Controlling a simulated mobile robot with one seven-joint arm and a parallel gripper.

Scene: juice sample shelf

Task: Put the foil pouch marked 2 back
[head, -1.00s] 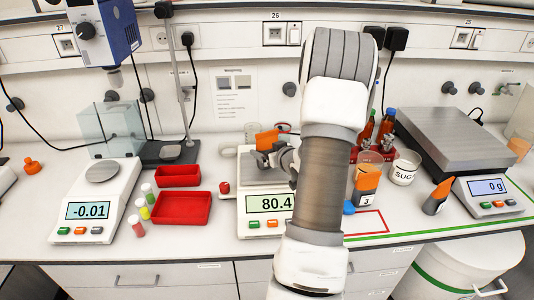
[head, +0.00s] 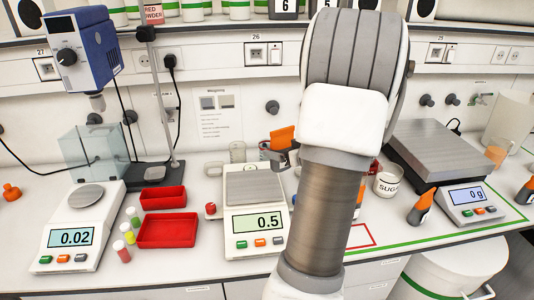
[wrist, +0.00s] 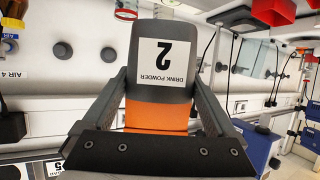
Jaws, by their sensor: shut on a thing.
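The foil pouch marked 2 (wrist: 164,65) is grey and orange with a white "DRINK POWDER 2" label, upside down in the wrist view. My gripper (wrist: 160,100) is shut on it, one finger on each side. In the head view the pouch's orange part (head: 283,138) shows above and behind the middle scale (head: 254,188), beside my gripper (head: 280,155). The pouch is clear of the scale's bare pan, and the scale reads 0.5. My arm hides part of the bench behind it.
Red trays (head: 168,230) and small vials lie left of the middle scale. A sugar cup (head: 387,184), an orange-and-grey pouch (head: 421,207) and a large scale (head: 437,150) stand right. An upper shelf (head: 225,25) holds containers; labels 5 and 6 show there.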

